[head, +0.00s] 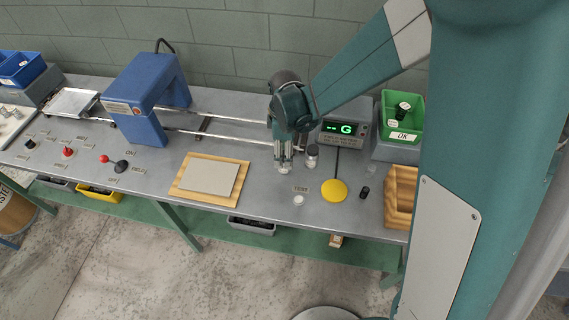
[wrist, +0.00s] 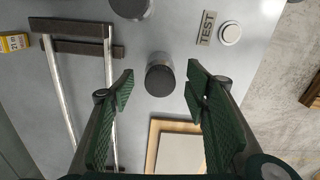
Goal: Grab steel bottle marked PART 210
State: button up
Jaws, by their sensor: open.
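My gripper (head: 284,163) points down over the bench, with its fingers apart. In the wrist view my gripper (wrist: 162,90) is open, and a steel bottle with a dark round cap (wrist: 159,77) stands upright between and slightly beyond the fingers, touching neither. In the head view this bottle is mostly hidden by the fingers. A second steel bottle with a dark cap (head: 312,156) stands just right of my gripper; it also shows at the top edge of the wrist view (wrist: 130,6). No PART 210 marking is readable on either bottle.
A wooden board with a grey plate (head: 208,177) lies left of my gripper. Metal rails (head: 225,138) run to the blue machine (head: 147,97). A display unit (head: 345,130), green bin (head: 402,114), yellow disc (head: 334,190) and wooden box (head: 400,197) stand to the right. A TEST label (wrist: 207,28) lies nearby.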

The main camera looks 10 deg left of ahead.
jog(key=shift+f, duration=0.75)
jog(key=shift+f, duration=0.1)
jog(key=shift+f+b, duration=0.3)
jog(key=shift+f, duration=2.2)
jog(key=c, duration=1.1)
